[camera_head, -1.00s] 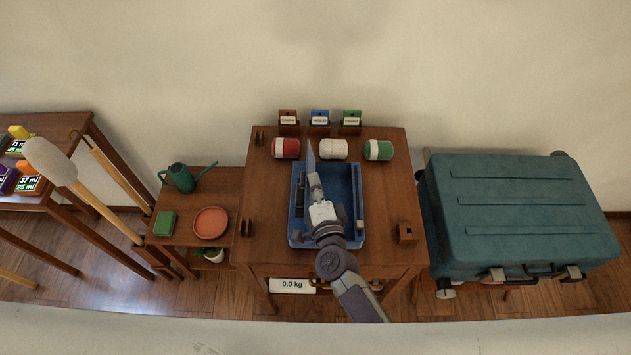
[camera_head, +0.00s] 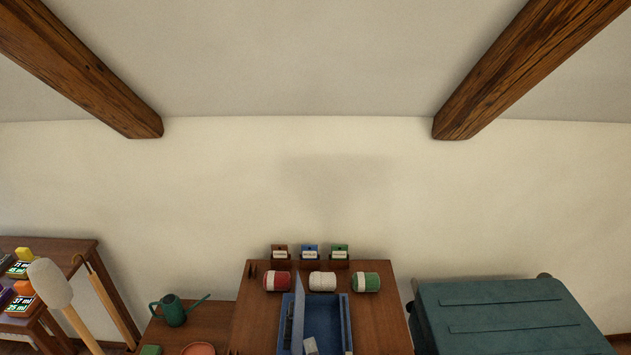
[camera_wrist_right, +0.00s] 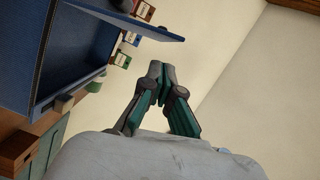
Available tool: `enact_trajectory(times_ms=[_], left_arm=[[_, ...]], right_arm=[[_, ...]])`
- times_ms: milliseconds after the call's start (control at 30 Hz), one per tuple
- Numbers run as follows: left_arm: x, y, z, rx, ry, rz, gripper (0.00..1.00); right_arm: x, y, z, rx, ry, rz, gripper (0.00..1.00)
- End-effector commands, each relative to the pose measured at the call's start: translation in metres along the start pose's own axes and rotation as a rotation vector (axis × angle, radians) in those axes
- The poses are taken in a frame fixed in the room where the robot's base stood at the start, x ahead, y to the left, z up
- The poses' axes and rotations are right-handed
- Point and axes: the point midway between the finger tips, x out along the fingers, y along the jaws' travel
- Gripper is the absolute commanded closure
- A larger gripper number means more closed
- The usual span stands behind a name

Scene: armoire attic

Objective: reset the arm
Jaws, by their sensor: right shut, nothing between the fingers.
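My right gripper (camera_wrist_right: 162,82) shows in the right wrist view, fingers shut together and empty. It is clear of the blue tray (camera_wrist_right: 100,14), which lies to its left in that view. In the head view the blue tray (camera_head: 346,312) stands on the wooden table, with a thin upright panel (camera_head: 298,308) at its left. A small pale grey piece (camera_head: 310,346) shows at the bottom edge over the tray; I cannot tell whether it is part of my arm. My left gripper is not in view.
Red (camera_head: 277,281), white (camera_head: 322,281) and green (camera_head: 364,282) rolls lie behind the tray, before several labelled holders (camera_head: 310,251). A green watering can (camera_head: 173,310) stands left. The wall above is clear.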

Motion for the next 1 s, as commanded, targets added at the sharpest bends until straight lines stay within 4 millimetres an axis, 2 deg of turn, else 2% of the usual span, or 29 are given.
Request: enact_trajectory(times_ms=[167, 267, 333, 500, 600, 800, 1000], left_arm=[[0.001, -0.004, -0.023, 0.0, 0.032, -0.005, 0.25], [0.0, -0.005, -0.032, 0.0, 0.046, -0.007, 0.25], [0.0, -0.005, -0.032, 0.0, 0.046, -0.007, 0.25], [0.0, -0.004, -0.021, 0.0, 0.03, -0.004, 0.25], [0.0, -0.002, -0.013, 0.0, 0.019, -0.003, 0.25], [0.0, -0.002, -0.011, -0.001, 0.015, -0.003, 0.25], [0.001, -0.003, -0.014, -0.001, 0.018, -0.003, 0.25]], right_arm=[[-0.018, -0.006, 0.004, -0.148, -0.15, 0.019, 1.0], [-0.044, -0.006, 0.003, -0.335, -0.307, 0.066, 1.0], [-0.07, 0.001, -0.004, -0.491, -0.424, 0.128, 1.0], [-0.139, 0.024, -0.04, -0.81, -0.653, 0.341, 1.0], [-0.172, 0.032, -0.062, -0.923, -0.736, 0.456, 1.0], [-0.226, 0.038, -0.102, -1.059, -0.844, 0.649, 1.0], [-0.268, 0.035, -0.132, -1.129, -0.911, 0.801, 1.0]])
